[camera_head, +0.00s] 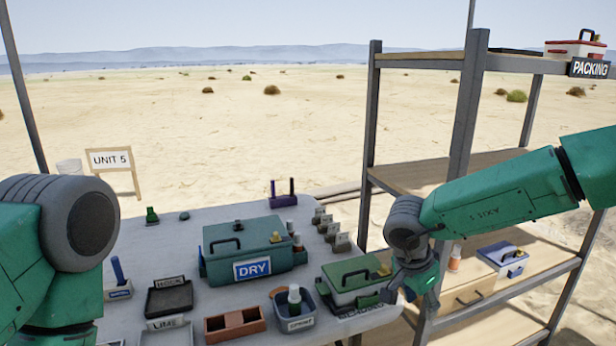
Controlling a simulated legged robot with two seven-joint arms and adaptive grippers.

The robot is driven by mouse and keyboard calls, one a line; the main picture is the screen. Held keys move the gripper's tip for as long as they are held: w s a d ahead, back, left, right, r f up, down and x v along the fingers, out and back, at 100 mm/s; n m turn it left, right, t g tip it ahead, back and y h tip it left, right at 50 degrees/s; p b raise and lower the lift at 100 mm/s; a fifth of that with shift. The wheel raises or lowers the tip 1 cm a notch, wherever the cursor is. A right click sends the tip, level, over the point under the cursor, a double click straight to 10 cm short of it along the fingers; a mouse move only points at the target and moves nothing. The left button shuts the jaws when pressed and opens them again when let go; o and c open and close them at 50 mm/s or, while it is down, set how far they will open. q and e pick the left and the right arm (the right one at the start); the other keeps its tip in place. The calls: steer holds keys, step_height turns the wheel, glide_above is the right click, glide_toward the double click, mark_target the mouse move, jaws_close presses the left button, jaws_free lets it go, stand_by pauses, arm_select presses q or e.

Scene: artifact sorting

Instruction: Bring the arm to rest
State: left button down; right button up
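My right arm (500,196) reaches in from the right edge. Its gripper (412,294) hangs down at the table's right edge, beside the grey box with the green lid (352,273). Its dark fingers look spread apart, with nothing visible between them. I cannot tell if they touch the box. My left arm (70,222) fills the left edge of the view, bent close to the camera. Its gripper does not show.
The table (195,214) holds a teal DRY case (226,268), a black tray (170,299), a brown divided box (235,325) and a grey bin with a bottle (304,324). A metal shelf rack (466,110) stands right, behind my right arm. An UNIT 5 sign (110,160) stands behind.

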steer(key=s+d+f+n+t, duration=0.2)
steer(key=s+f+n, duration=0.2)
steer(key=s+f, duration=0.35)
steer(key=s+d+f+n+t, duration=0.2)
steer(key=s+f+n, duration=0.3)
steer(key=f, duration=0.4)
steer(key=s+d+f+n+g+y, duration=0.1)
steer(key=s+n+g, duration=0.1)
steer(key=s, duration=1)
steer(key=s+f+n+g+y, duration=0.2)
steer(key=s, duration=0.9)
steer(key=shift+s+d+f+g, duration=0.25)
steer(key=shift+s+d+g, duration=0.1)
steer(key=shift+d+g, duration=0.05)
